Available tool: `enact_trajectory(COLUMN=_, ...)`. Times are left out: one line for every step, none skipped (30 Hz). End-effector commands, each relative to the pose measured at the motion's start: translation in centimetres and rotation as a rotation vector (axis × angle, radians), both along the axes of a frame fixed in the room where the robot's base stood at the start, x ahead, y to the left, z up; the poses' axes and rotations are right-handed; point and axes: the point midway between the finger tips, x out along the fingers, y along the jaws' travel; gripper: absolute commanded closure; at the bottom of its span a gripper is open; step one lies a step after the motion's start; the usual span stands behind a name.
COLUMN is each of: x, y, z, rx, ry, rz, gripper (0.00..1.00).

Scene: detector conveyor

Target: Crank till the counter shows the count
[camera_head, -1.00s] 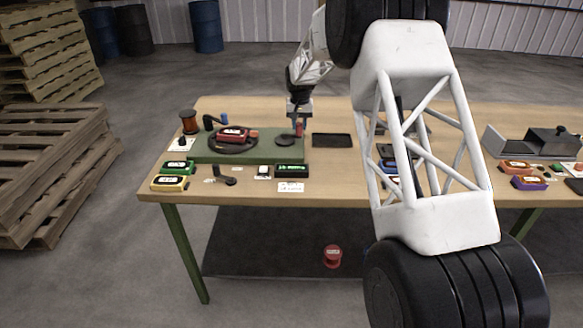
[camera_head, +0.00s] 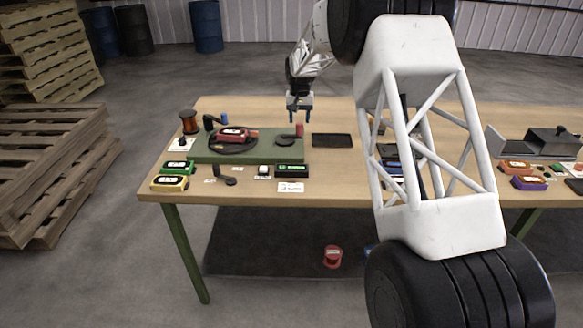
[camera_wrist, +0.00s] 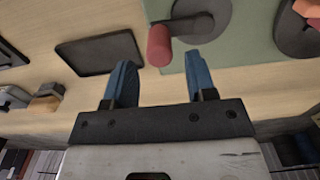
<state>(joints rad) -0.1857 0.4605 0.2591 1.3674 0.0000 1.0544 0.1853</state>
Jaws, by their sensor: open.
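The green base (camera_head: 205,157) lies on the left half of the table. A crank with a dark round hub (camera_head: 285,141) and an upright red handle (camera_head: 299,130) is at its right end. The handle also shows in the wrist view (camera_wrist: 159,46). My gripper (camera_head: 299,121) is open just above the handle, fingers pointing down. In the wrist view its blue fingers (camera_wrist: 160,62) stand on either side of the handle's line, with gaps on both sides. A black counter box with a lit green display (camera_head: 292,169) stands in front of the base; its digits are unreadable. A white card (camera_head: 290,187) lies before it.
A red-cased device (camera_head: 232,134) sits on a dark ring on the base; another crank with a blue handle (camera_head: 224,118) is behind it. A black tray (camera_head: 332,140) lies right of the base. A copper spool (camera_head: 188,122) and coloured boxes stand left. My arm hides the table's middle.

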Motion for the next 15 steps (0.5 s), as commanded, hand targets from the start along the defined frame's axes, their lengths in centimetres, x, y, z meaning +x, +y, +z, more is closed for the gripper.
enact_trajectory(x=0.0, y=0.0, z=0.4, rx=0.0, ry=-0.001, rz=0.0, gripper=0.49)
enact_trajectory(x=0.0, y=0.0, z=0.6, rx=0.0, ry=-0.002, rz=0.0, gripper=0.49)
enact_trajectory(x=0.0, y=0.0, z=0.9, rx=0.0, ry=-0.002, rz=0.0, gripper=0.49)
enact_trajectory(x=0.0, y=0.0, z=1.1, rx=0.0, ry=-0.002, rz=0.0, gripper=0.49)
enact_trajectory(x=0.0, y=0.0, z=1.3, rx=0.0, ry=-0.001, rz=0.0, gripper=0.49)
enact_trajectory(x=0.0, y=0.0, z=1.6, rx=0.0, ry=-0.001, rz=0.0, gripper=0.49)
enact_trajectory(x=0.0, y=0.0, z=1.8, rx=0.0, ry=-0.001, rz=0.0, gripper=0.49)
enact_trajectory(x=0.0, y=0.0, z=2.0, rx=0.0, ry=-0.001, rz=0.0, gripper=0.49)
enact_trajectory(x=0.0, y=0.0, z=2.3, rx=0.0, ry=-0.001, rz=0.0, gripper=0.49)
enact_trajectory(x=0.0, y=0.0, z=2.5, rx=0.0, ry=-0.001, rz=0.0, gripper=0.49)
enact_trajectory(x=0.0, y=0.0, z=2.7, rx=0.0, ry=-0.001, rz=0.0, gripper=0.49)
enact_trajectory(x=0.0, y=0.0, z=3.0, rx=0.0, ry=-0.001, rz=0.0, gripper=0.49)
enact_trajectory(x=0.0, y=0.0, z=3.2, rx=0.0, ry=-0.001, rz=0.0, gripper=0.49)
enact_trajectory(x=0.0, y=0.0, z=3.4, rx=0.0, ry=-0.001, rz=0.0, gripper=0.49)
enact_trajectory(x=0.0, y=0.0, z=3.6, rx=0.0, ry=-0.001, rz=0.0, gripper=0.49)
